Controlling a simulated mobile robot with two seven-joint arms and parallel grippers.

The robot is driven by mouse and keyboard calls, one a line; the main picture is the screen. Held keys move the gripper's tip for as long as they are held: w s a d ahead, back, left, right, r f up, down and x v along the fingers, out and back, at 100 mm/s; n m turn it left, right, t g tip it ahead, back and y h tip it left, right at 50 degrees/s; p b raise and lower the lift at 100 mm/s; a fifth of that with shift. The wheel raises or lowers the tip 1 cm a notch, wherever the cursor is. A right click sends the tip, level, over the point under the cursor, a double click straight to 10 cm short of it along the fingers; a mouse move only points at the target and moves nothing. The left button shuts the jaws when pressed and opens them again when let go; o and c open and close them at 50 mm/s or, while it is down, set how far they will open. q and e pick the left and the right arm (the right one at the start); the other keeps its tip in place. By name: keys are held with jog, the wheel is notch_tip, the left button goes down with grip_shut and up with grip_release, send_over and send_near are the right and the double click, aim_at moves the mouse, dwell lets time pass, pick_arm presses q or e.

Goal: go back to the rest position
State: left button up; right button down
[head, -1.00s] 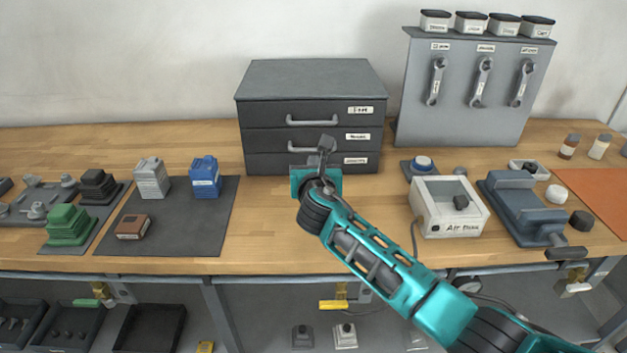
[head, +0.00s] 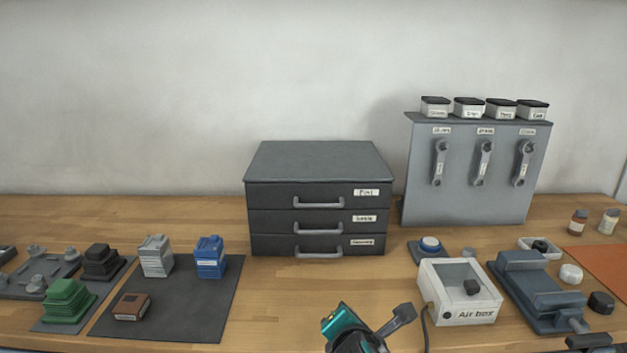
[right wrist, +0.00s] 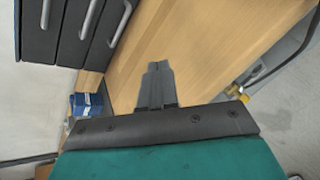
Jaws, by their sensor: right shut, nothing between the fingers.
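My right gripper (head: 402,316) is at the bottom middle of the head view, in front of the drawer cabinet and left of the air box. Its dark fingers are shut and empty. In the right wrist view the shut fingers (right wrist: 159,72) point over bare wooden bench top. Most of the right arm is below the head view's edge. My left gripper is not in view.
The drawer cabinet (head: 320,165) has its drawers closed. The air box (head: 456,312) stands right of my gripper. A dark mat (head: 200,305) with blue, grey and brown blocks lies left. Bench between mat and gripper is clear.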

jog(key=s+d+f+m+g, duration=0.25)
jog(key=s+d+m, duration=0.25)
jog(key=s+m, duration=0.35)
jog(key=s+d+f+m+g, duration=0.2)
jog(key=s+d+m+g, duration=0.15)
jog(key=s+m, duration=0.55)
jog(key=s+d+f+m+g, duration=0.25)
jog(key=s+d+m, duration=0.35)
jog(key=s, duration=0.5)
jog(key=w+a+f+t+y, duration=0.2)
jog(key=w+a+f+t, duration=0.1)
jog(key=w+f+t, duration=0.4)
jog(key=shift+w+a+f+y, duration=0.15)
jog(key=shift+a+f+y, duration=0.15)
jog(key=shift+f, duration=0.65)
